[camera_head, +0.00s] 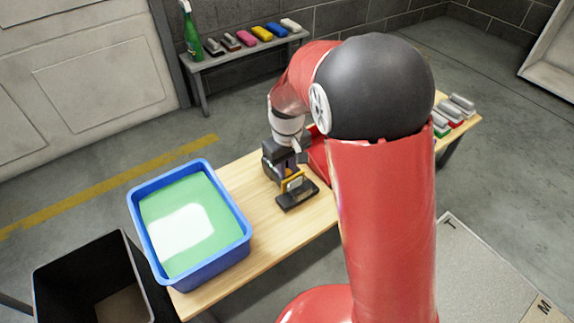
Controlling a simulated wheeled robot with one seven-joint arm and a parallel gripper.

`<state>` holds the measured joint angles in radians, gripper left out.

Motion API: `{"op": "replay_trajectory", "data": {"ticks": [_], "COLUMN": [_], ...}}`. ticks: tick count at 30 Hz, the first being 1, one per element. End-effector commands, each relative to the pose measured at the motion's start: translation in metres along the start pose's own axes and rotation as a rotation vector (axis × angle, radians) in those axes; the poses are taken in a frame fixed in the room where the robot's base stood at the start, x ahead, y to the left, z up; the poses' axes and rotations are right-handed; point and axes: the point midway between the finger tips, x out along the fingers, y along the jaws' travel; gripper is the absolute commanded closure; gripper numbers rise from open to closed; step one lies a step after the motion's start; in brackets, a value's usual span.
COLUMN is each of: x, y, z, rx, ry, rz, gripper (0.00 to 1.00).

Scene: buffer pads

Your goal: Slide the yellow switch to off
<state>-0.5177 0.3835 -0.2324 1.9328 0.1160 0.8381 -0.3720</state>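A small black device (300,198) sits on the wooden table, near the table's middle. A yellow part (292,184), which looks like the switch, stands up on it and is partly hidden by my gripper. My gripper (289,176) points down from the arm right above the device, with its fingers at or very near the yellow part. The fingers are too small and too covered to tell whether they are open or shut, or whether they touch the yellow part. The switch's setting cannot be read.
A blue tub (241,247) of green liquid stands on the table's left end, beside a black bin (45,280). A red object (318,158) is partly hidden behind my arm. Grey blocks (462,104) lie at the far right end. A back shelf (225,58) holds coloured pads and a green bottle.

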Motion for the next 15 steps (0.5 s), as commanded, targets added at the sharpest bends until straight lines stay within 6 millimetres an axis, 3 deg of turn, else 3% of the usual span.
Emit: {"op": "replay_trajectory", "data": {"ticks": [3,10,15], "x": [0.000,0.000,-0.001], "y": [0.000,0.001,0.017], "z": [0.000,0.000,0.000], "rx": [0.000,0.001,0.004], "ry": [0.000,0.000,0.001], "rz": [0.000,0.000,0.000], "gripper": [1.00,1.00,1.00]}}
